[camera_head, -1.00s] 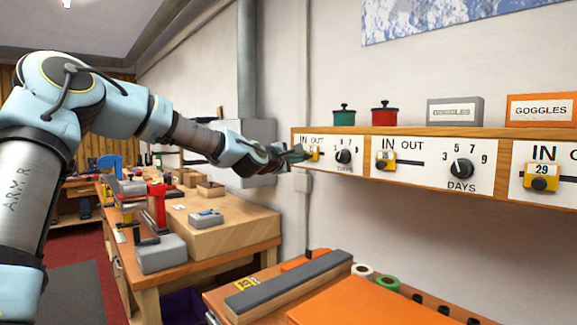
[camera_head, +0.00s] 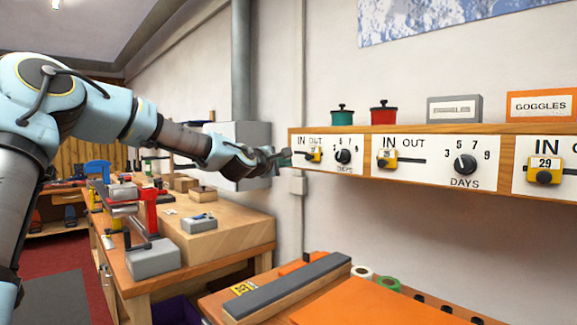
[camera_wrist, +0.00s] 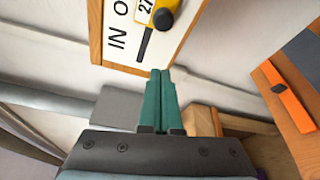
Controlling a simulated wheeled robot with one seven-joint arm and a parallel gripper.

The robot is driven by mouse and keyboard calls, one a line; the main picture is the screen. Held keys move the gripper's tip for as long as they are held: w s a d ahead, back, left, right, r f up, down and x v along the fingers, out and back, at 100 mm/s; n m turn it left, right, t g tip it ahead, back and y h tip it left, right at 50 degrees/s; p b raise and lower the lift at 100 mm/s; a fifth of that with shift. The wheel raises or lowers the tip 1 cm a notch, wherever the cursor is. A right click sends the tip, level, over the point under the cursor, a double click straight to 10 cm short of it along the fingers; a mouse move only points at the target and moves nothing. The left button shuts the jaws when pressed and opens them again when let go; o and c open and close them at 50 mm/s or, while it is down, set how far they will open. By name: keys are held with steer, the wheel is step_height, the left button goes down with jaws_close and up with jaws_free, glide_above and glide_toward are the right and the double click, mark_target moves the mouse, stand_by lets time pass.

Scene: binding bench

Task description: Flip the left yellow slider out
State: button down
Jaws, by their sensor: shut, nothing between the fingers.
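The left yellow slider (camera_head: 314,155), marked 27 with a black knob, sits on the leftmost white panel (camera_head: 329,143). It is under the OUT label, and bare slot shows to its left on the IN side. In the wrist view the slider (camera_wrist: 157,12) is at the top edge, partly cut off, with the dark slot running down beside IN. My gripper (camera_head: 287,157) is shut and empty, just left of the panel's wooden edge, apart from the slider. Its green fingers (camera_wrist: 159,72) are together in the wrist view, pointing at the panel's lower edge.
A middle yellow slider (camera_head: 386,158) and a right one (camera_head: 545,170) sit under IN, with a black DAYS knob (camera_head: 465,164) between them. A green pot (camera_head: 342,117), a red pot (camera_head: 384,115) and boxes stand on the shelf top. A workbench (camera_head: 215,235) is below left.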

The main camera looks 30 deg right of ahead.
steer(key=v, duration=0.8)
steer(key=shift+s+b, duration=0.3)
steer(key=shift+a+r, duration=0.1)
steer(key=a+f+m+g+y, duration=0.1)
steer(key=a+f+m+y, duration=0.25)
steer(key=a+f, duration=0.65)
steer(key=a+f+m+g+y, duration=0.1)
steer(key=a+f+m+y, duration=0.35)
steer(key=f, duration=0.75)
steer(key=s+a+f+g+y, duration=0.1)
steer(key=s+a, duration=0.4)
steer(key=a, duration=0.5)
steer(key=s+a+f+m+g+y, duration=0.1)
steer(key=s+a+f+g+y, duration=0.1)
steer(key=s+a, duration=0.4)
steer(key=s+a+f+m+g+y, duration=0.1)
steer(key=s+a+f+g+y, duration=0.1)
steer(key=a, duration=1.2)
steer(key=s+f+y, duration=0.1)
steer(key=s+f, duration=0.1)
steer(key=s, duration=0.1)
steer(key=shift+s+y, duration=0.2)
steer(key=shift+y, duration=0.1)
